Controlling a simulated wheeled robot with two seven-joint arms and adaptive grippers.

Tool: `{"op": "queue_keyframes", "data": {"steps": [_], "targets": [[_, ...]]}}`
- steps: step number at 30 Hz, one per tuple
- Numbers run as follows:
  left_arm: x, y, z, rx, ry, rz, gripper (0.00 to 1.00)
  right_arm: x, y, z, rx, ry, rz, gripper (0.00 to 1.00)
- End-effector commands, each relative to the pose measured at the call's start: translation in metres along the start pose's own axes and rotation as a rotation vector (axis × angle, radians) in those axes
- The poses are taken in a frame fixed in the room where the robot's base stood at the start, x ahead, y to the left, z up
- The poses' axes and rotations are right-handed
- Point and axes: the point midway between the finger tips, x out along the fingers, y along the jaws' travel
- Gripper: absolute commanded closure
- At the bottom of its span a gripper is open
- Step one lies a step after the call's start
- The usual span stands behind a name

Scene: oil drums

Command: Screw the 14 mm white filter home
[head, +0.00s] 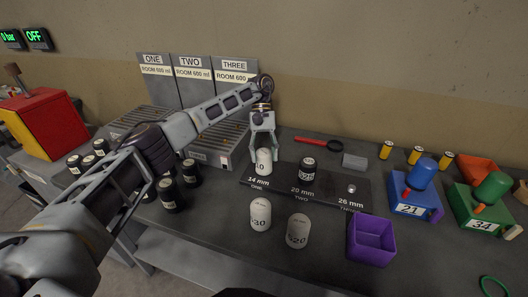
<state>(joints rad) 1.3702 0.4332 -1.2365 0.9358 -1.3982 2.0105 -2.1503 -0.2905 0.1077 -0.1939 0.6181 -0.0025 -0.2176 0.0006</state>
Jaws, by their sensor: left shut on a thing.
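A white filter (264,165) stands upright at the 14 mm place, marked ONE, on the dark mounting strip (330,190). My left gripper (263,148) comes down from above and is shut on the top of this filter. The filter's foot is at the strip; the thread under it is hidden. The 26 mm place holds only a small pale stub (351,188). My right gripper is not in view.
Two white filters (260,213) (298,230) stand in front of the strip, near a purple bin (371,238). Several black filters (170,194) stand at left, under my left arm. A red-handled tool (318,141) lies behind. Blue (416,200) and green (484,212) stands are at right.

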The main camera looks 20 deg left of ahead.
Motion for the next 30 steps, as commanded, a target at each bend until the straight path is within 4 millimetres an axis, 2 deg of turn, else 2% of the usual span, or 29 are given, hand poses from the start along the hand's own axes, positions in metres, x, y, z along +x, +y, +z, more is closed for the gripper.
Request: {"op": "queue_keyframes", "data": {"steps": [13, 25, 26, 30], "targets": [[0.000, -0.001, 0.001, 0.145, -0.001, -0.103, 0.82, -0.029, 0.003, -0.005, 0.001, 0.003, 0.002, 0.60], [0.002, 0.000, 0.000, 0.191, -0.002, -0.128, 0.82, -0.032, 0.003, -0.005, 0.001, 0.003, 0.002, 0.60], [0.002, 0.000, 0.000, 0.191, -0.002, -0.128, 0.47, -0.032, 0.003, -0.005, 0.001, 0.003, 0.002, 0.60], [0.001, 0.000, 0.000, 0.191, -0.002, -0.126, 0.29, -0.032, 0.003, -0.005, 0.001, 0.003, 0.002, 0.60]]}}
